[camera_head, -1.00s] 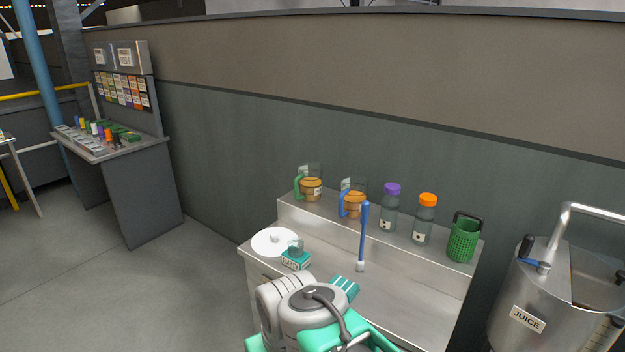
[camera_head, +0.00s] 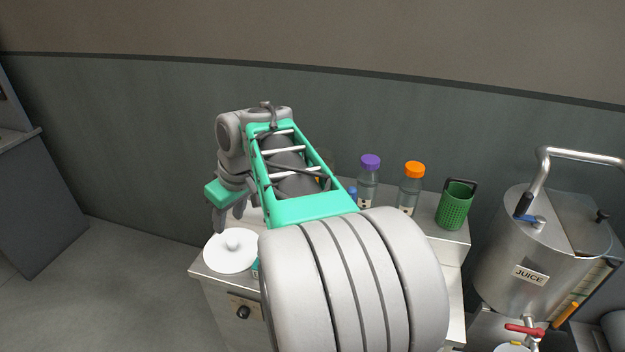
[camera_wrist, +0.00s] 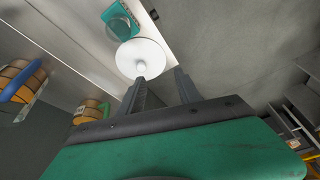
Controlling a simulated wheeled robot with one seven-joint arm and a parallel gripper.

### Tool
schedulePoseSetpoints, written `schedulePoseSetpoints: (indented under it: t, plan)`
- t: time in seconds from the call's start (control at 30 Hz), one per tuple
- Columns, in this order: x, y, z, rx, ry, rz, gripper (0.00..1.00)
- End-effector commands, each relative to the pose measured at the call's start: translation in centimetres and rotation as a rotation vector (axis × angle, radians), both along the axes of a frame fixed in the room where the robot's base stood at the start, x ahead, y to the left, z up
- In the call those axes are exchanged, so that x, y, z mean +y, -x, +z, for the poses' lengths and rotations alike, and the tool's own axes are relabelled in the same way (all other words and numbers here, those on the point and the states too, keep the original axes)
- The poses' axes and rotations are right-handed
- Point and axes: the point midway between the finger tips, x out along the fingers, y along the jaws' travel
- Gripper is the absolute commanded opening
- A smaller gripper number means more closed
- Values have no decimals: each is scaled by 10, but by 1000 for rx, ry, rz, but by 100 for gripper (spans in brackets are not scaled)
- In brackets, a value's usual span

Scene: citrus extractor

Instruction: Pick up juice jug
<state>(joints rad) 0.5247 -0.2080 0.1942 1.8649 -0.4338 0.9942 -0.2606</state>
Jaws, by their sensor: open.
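Two jugs with orange-brown contents show in the wrist view: one with a blue handle (camera_wrist: 22,84) at the left edge, one with a green handle (camera_wrist: 90,112) beside the gripper, left of its fingers. In the head view my arm hides nearly all of both. My gripper (camera_head: 229,220) is open and empty, pointing down above the left end of the steel stand. In the wrist view my gripper (camera_wrist: 161,80) has its two dark fingers apart, with the white lid-like disc beyond their tips and no jug between them.
The white round disc (camera_head: 231,252) with a knob lies on the stand's lower level. A teal box (camera_wrist: 118,14) with a glass is near it. A purple-capped bottle (camera_head: 368,185), an orange-capped bottle (camera_head: 410,190) and a green basket (camera_head: 455,206) stand right. A steel JUICE tank (camera_head: 530,245) is farther right.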

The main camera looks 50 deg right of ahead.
Motion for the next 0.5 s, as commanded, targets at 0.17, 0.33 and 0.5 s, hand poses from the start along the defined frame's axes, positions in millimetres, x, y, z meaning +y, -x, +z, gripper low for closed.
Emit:
schedulePoseSetpoints:
  t: [0.17,0.33,0.5]
  plan:
    - [-174,0,6,-44,30,73,41]
    - [-251,31,2,-66,67,132,41]
    - [-260,31,-15,-70,73,144,41]
